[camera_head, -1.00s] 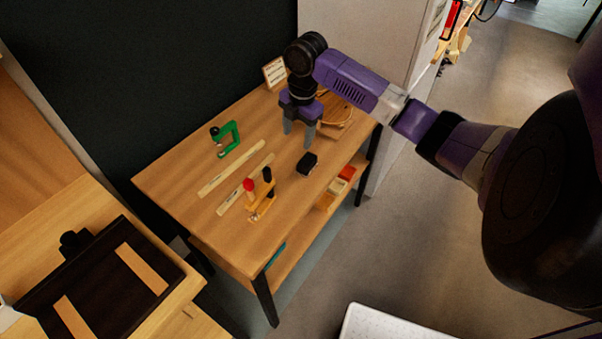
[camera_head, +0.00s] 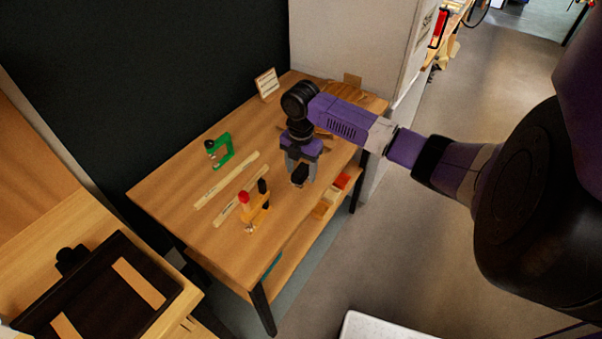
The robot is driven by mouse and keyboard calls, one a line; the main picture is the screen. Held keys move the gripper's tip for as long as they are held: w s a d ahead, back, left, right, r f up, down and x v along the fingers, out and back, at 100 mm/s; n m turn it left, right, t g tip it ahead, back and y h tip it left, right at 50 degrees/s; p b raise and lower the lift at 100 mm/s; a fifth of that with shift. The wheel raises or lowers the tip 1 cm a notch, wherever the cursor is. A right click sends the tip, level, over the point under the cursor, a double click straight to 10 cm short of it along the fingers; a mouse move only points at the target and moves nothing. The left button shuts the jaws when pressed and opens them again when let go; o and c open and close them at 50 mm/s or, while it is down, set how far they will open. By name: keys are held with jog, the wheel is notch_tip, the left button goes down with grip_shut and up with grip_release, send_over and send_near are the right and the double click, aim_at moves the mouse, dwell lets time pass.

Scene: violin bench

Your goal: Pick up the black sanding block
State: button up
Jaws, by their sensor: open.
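The black sanding block (camera_head: 299,174) lies on the wooden bench top (camera_head: 185,180), near its front edge on the right. My gripper (camera_head: 302,176) points down over the block with its fingers open. The grey fingers show on both sides of the block, and part of the block is hidden by the gripper. I cannot tell whether the fingers touch it.
A green clamp (camera_head: 222,152), two pale wooden strips (camera_head: 227,180) and an orange clamp (camera_head: 256,211) with red and black ends lie left of the block. A small card stand (camera_head: 267,84) is at the back. Small coloured boxes (camera_head: 326,206) sit on the shelf below.

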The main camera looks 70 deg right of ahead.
aim_at(301, 170)
jog(key=shift+f, duration=0.1)
jog(key=shift+c, duration=0.2)
grip_shut()
jog(key=shift+r, duration=0.2)
notch_tip(301, 170, up, 20)
jog(key=shift+f+b, duration=0.15)
jog(key=shift+b, duration=0.2)
